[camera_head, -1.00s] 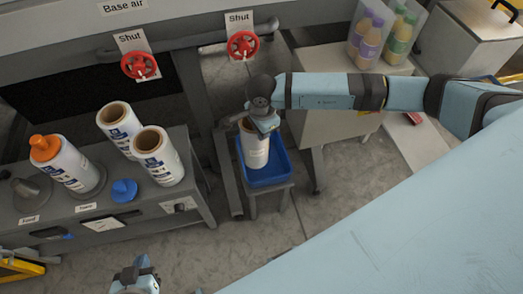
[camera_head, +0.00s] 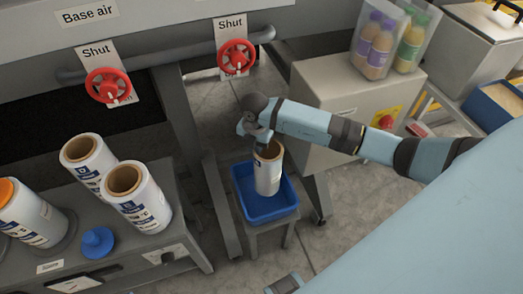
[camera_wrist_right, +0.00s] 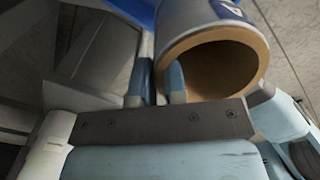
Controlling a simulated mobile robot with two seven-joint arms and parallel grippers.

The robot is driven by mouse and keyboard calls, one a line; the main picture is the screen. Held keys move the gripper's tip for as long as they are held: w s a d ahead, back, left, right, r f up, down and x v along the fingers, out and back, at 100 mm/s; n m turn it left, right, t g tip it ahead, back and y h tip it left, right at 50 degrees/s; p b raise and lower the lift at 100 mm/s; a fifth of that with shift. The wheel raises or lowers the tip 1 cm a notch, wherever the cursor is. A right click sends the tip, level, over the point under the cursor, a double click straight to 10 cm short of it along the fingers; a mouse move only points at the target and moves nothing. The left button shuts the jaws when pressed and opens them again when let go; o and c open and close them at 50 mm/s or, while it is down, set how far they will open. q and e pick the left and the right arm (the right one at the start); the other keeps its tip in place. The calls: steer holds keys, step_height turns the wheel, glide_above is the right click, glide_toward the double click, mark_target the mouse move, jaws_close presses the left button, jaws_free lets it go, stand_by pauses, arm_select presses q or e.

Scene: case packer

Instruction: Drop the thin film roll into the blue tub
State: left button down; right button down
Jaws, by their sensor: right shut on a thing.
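The thin film roll (camera_head: 268,175) is white with a brown core. In the head view it is nearly upright over the blue tub (camera_head: 244,205), its lower end within the tub's outline. I cannot tell whether it touches the tub's floor. My right gripper (camera_head: 262,138) is shut on the roll's upper rim. In the right wrist view the fingers (camera_wrist_right: 158,85) are at the wall of the roll (camera_wrist_right: 190,25), its open core facing the camera. A small pale-blue part at the bottom edge of the head view may be my left arm; its fingers do not show.
The tub sits on a small grey stand (camera_head: 269,232). Two other rolls (camera_head: 138,200), an orange-capped roll (camera_head: 30,215) and a blue knob (camera_head: 97,242) are on the grey bench at left. Red valve wheels (camera_head: 236,57) are behind. A box (camera_head: 345,110) with bottles stands right.

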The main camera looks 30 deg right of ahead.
step_height(320, 180, down, 6)
steer(key=b, duration=0.5)
steer(key=c, duration=1.2)
jaws_free()
arm_select(q)
steer(key=shift+w+d+f+t, duration=0.1)
steer(key=shift+d+f+t, duration=0.1)
steer(key=shift+f, duration=0.25)
steer(key=shift+w+d+f+t, duration=0.1)
steer(key=shift+d+f, duration=0.05)
steer(key=shift+f, duration=0.25)
arm_select(e)
steer(key=shift+o, duration=0.5)
step_height(320, 180, up, 12)
steer(key=shift+r+p, duration=0.2)
steer(key=shift+p, duration=0.7)
arm_select(q)
steer(key=shift+s+a, duration=0.2)
steer(key=shift+a, duration=0.05)
arm_select(e)
steer(key=shift+r, duration=0.75)
arm_select(q)
steer(key=shift+r, duration=0.15)
